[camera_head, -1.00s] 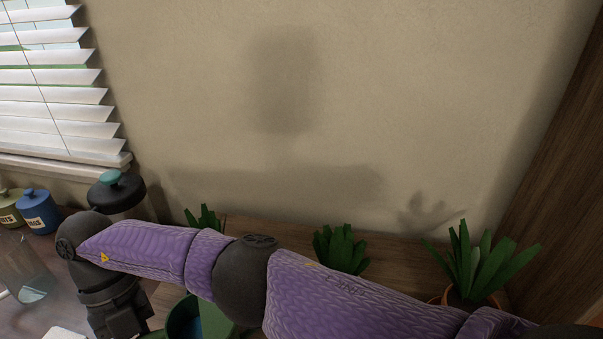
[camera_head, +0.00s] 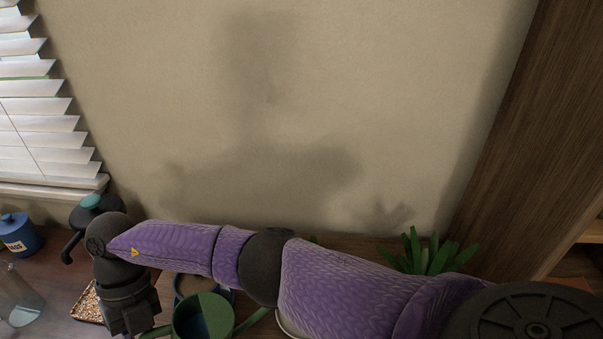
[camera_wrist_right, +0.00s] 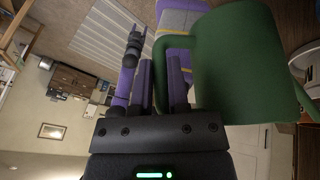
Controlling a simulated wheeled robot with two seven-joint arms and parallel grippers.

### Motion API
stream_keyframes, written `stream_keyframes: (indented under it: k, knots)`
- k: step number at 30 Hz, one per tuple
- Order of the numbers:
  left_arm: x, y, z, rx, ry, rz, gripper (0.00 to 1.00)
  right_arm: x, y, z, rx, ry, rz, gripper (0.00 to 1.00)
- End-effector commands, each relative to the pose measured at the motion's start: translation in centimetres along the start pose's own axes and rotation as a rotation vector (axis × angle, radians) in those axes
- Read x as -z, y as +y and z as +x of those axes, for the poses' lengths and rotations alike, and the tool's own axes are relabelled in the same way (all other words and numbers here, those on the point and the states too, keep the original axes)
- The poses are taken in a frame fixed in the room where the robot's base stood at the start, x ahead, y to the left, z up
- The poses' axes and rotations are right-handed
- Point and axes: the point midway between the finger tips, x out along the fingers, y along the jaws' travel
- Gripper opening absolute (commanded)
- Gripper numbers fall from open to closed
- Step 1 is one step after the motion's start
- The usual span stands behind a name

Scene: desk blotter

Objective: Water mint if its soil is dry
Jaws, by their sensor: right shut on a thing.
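In the right wrist view my right gripper (camera_wrist_right: 163,80) is shut on the handle of the green can (camera_wrist_right: 235,65). A spiky green plant (camera_head: 428,253) stands at the right by the wall, its pot and soil hidden behind my arm. Only a leaf tip of another plant (camera_head: 313,239) shows above my arm. I cannot tell which plant is mint. My left gripper (camera_wrist_right: 135,42) looks small in the wrist view; its jaws are unclear.
A blue canister (camera_head: 17,236), a dark can with a teal knob (camera_head: 88,211) and a clear glass vessel (camera_head: 16,300) stand at the left. A tray of brown bits (camera_head: 86,305) is near my right wrist. A wooden panel (camera_head: 520,150) rises at the right.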

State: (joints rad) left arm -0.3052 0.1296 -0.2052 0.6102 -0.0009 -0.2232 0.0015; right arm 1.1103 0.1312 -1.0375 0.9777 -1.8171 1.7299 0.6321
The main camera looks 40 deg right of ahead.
Motion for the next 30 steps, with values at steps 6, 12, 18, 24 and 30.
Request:
stream_keyframes:
  k: [6, 12, 18, 24, 30]
  knots:
    - [0.2, 0.1, -0.5, -0.002, 0.005, -0.003, 0.59, 0.2, 0.0, -0.4, -0.011, -0.004, -0.006, 0.00]
    - [0.1, 0.5, -0.9, -0.007, 0.005, -0.005, 0.59, 0.4, -0.1, -0.7, -0.021, -0.008, -0.010, 0.00]
    - [-0.1, 0.9, -1.3, -0.014, 0.004, -0.006, 0.59, 0.5, -0.1, -1.0, -0.032, -0.013, -0.015, 0.00]
    - [-0.1, 1.0, -1.6, -0.016, 0.006, -0.005, 0.59, 0.7, -0.1, -1.2, -0.042, -0.016, -0.020, 0.00]
    - [0.2, 0.9, -2.0, -0.016, 0.012, -0.005, 0.59, 0.8, -0.2, -1.4, -0.052, -0.019, -0.025, 0.00]
